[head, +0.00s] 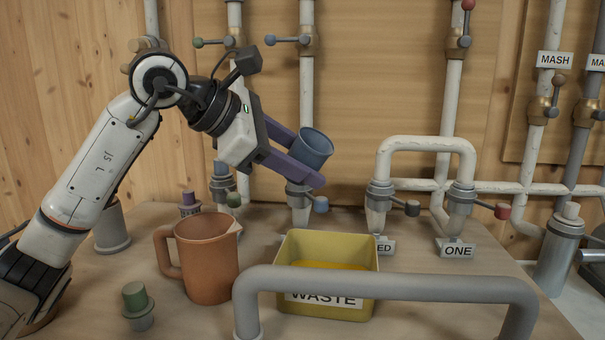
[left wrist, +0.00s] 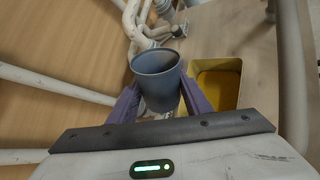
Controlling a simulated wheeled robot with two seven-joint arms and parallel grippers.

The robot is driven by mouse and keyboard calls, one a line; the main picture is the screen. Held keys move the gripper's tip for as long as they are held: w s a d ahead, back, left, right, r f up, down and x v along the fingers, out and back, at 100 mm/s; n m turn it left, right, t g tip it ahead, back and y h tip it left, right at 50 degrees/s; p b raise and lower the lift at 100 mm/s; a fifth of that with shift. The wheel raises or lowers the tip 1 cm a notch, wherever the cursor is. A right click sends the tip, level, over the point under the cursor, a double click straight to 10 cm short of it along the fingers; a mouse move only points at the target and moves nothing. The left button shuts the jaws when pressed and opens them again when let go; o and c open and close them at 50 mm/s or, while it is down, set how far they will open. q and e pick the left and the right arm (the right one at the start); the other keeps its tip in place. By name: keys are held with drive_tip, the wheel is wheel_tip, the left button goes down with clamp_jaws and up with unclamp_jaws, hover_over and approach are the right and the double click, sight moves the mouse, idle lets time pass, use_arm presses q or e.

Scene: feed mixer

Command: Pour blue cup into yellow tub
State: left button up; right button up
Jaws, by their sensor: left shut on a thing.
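The blue cup (head: 312,150) is held in the air, tilted slightly to the right, above and behind the yellow tub. My left gripper (head: 307,165) is shut on it, with the purple fingers on either side of the cup. In the left wrist view the cup (left wrist: 158,82) sits between the fingers; its inside looks dark and its contents cannot be told. The yellow tub (head: 328,245), labelled WASTE, stands on the table and has yellow-orange material inside. The tub also shows in the left wrist view (left wrist: 231,60), right of the cup. My right gripper is not in view.
A brown jug (head: 207,262) stands left of the tub. A grey rail (head: 385,287) crosses in front of the tub. Pipes with valves stand behind, including a white bent pipe (head: 425,145) at right. A green-topped knob (head: 136,300) is at front left.

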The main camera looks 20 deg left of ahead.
use_arm(q)
drive_tip(key=shift+r, duration=0.1)
drive_tip(key=n+h+b, duration=0.1)
drive_tip(key=d+n+h+b, duration=0.1)
drive_tip(key=b, duration=0.1)
drive_tip(key=f+n+h+b, duration=0.1)
drive_tip(key=h+b, duration=0.1)
drive_tip(key=shift+s+d, duration=0.2)
drive_tip(key=shift+d, duration=0.15)
drive_tip(key=shift+d+r+n+h, duration=0.15)
drive_tip(key=shift+r+n+h, duration=0.2)
drive_tip(key=shift+n, duration=0.15)
drive_tip(key=shift+s+r+p, duration=0.1)
drive_tip(key=shift+r+p, duration=0.3)
drive_tip(key=shift+r, duration=0.05)
